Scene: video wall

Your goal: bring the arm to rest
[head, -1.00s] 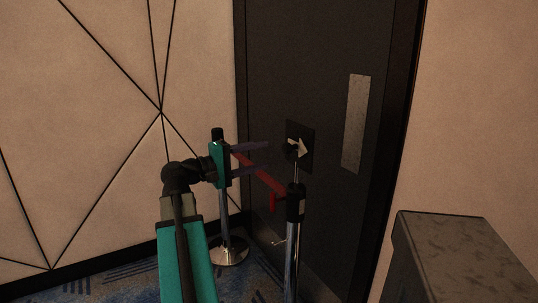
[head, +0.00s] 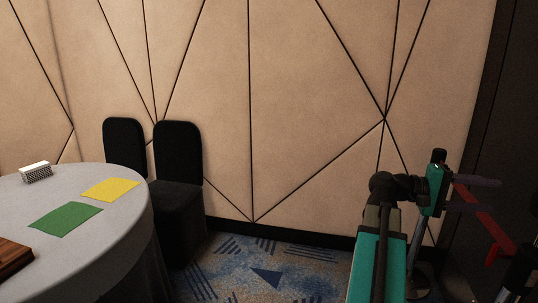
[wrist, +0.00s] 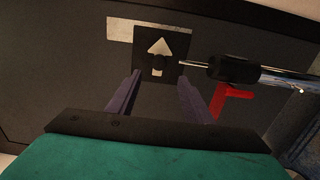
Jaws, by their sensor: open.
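My gripper (head: 490,196) is at the right of the head view, at the end of my teal arm. Its two purple fingers are apart and point right, with nothing seen between them. I cannot tell how far the fingers are from the door.
A barrier post (head: 439,156) stands behind the gripper, with a red belt (head: 483,217) close to the fingers. Another post (wrist: 232,69) shows right of the fingers. A round table (head: 110,222) and black chairs (head: 178,152) are at left. Patterned carpet (head: 265,268) is clear between.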

